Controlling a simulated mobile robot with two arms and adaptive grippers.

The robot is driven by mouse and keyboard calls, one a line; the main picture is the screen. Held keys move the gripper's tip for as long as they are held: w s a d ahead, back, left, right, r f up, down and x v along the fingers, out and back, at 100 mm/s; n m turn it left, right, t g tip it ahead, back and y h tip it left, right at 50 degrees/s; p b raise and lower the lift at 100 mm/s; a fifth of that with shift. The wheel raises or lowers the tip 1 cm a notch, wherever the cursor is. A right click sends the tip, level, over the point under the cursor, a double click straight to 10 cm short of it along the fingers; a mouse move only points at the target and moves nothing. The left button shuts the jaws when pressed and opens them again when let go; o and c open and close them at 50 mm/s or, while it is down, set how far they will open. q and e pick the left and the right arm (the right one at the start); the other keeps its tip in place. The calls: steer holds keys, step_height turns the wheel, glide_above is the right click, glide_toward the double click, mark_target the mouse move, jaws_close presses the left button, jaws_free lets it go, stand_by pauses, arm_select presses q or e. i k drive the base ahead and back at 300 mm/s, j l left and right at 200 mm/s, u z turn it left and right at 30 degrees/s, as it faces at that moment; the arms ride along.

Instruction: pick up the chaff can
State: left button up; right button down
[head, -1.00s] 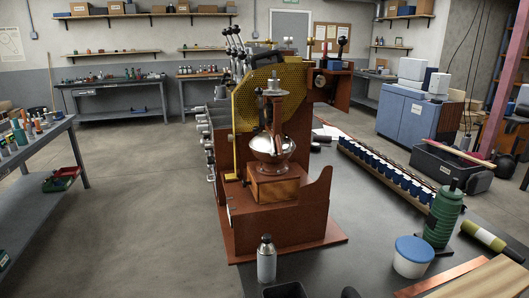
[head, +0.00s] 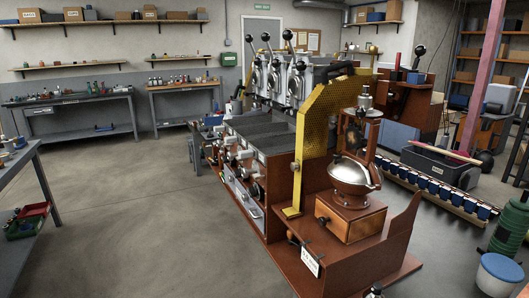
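I cannot pick out with certainty which thing is the chaff can. The dark top of a small bottle (head: 375,290) shows at the bottom edge. The brown sample roaster (head: 345,262) stands in the middle right, with a yellow perforated guard (head: 318,135), a shiny metal bowl (head: 352,178) and a wooden drawer box (head: 350,218). Neither of my grippers is in view.
A ribbed green bottle (head: 509,235) stands at the right edge. The grey floor between is open.

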mark_target(236, 107)
steer(key=i+j, duration=0.3)
steer(key=j, duration=0.15)
steer(key=i+j, duration=0.35)
steer(key=j, duration=0.15)
steer(key=i+j+z, duration=0.1)
steer(key=i+j, duration=0.2)
steer(key=j, duration=0.15)
steer(key=z, duration=2.45)
steer(key=u, duration=2.45)
